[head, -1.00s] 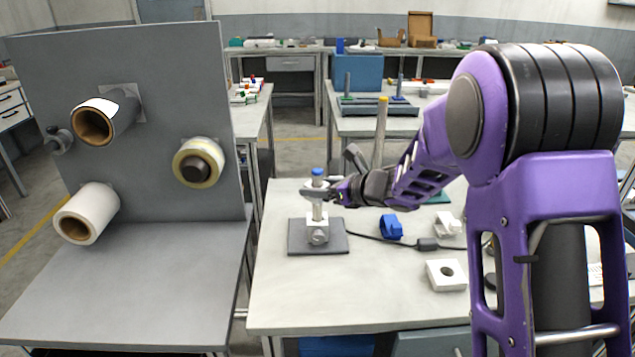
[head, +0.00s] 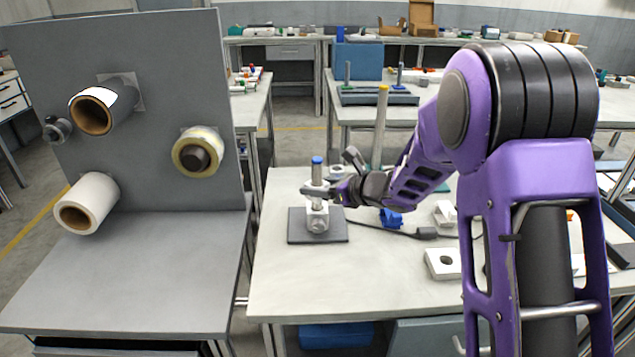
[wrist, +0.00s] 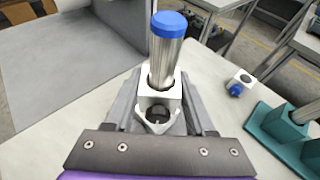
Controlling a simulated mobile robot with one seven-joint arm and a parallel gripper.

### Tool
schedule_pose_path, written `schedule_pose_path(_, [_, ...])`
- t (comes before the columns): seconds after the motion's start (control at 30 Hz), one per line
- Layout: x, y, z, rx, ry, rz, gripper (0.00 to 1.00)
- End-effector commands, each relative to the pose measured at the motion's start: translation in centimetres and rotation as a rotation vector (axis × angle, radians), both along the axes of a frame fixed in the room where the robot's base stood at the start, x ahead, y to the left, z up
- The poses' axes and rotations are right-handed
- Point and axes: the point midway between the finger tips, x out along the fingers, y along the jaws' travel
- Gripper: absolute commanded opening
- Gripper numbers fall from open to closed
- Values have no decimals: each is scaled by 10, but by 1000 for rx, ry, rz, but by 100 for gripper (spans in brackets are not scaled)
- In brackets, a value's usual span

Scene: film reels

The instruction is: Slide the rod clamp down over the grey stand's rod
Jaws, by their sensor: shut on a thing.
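The grey stand has a dark grey base plate (head: 295,232) on the bench and an upright metal rod with a blue cap (head: 317,160). The capped rod also shows in the wrist view (wrist: 167,50). My gripper (head: 328,192) is shut on the rod clamp, a pale block (wrist: 160,97) with a second, open hole facing up in front. The clamp is around the rod, and the rod's blue-capped end stands out above it. In the head view the clamp sits above the pale block with a round knob (head: 318,222) at the rod's foot. My fingers partly hide the clamp.
A yellow-capped rod (head: 381,125) stands behind my gripper. A blue part (head: 391,217), a cable (head: 400,236) and a white block with a hole (head: 443,263) lie to the right. A grey panel with rolls (head: 150,60) stands left. The bench front is clear.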

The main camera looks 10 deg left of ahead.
Motion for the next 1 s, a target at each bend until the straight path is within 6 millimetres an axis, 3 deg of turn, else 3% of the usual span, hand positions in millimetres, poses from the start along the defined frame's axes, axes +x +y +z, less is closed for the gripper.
schedule_pose_path(0.6, [0,0,-31,0,0,-1,0])
schedule_pose_path(0.97, [0,0,-35,-1,1,-1,0])
schedule_pose_path(1.0, [0,0,-36,-1,2,0,57])
